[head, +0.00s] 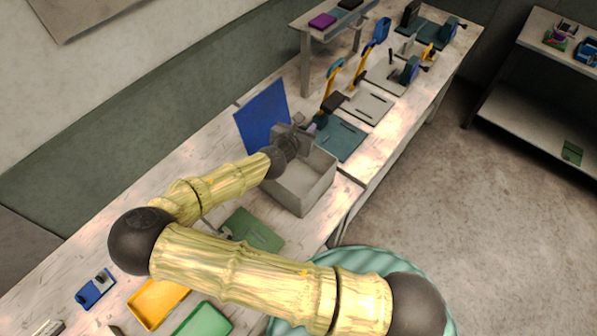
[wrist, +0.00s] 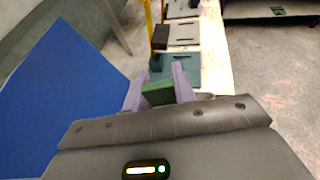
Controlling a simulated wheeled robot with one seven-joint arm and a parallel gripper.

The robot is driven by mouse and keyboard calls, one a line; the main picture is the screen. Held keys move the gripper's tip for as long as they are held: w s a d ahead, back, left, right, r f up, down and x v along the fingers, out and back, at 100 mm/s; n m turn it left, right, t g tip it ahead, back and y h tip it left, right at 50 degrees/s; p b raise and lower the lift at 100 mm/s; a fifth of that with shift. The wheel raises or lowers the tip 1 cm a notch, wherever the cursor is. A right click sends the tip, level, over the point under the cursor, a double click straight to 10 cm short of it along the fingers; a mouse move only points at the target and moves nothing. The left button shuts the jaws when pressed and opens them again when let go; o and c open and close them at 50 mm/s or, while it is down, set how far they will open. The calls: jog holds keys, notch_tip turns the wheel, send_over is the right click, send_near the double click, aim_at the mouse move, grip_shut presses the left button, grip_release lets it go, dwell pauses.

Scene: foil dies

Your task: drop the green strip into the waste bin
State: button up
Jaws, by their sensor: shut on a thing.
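My gripper (wrist: 160,90) has purple fingers and is shut on a green strip (wrist: 157,94), which shows between the fingertips in the wrist view. In the head view my gripper (head: 312,128) is over the bench, at the far side of an open grey box (head: 303,188); the strip cannot be made out there. A round, ribbed teal bin (head: 385,261), apparently the waste bin, is at the bottom, in front of the bench and partly hidden behind my arm. Its inside is hidden.
A blue panel (head: 263,116) stands left of my gripper. Hand presses on plates, one with a teal base (head: 340,141), line the bench beyond. A green plate (head: 254,230), yellow tray (head: 157,302) and green tray (head: 204,319) lie nearer. The floor at right is clear.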

jog(key=shift+s, duration=0.1)
notch_tip(320, 180, down, 6)
jog(key=b, duration=0.5)
jog(key=shift+b, duration=0.3)
jog(key=o, duration=1)
jog(key=shift+r, duration=0.15)
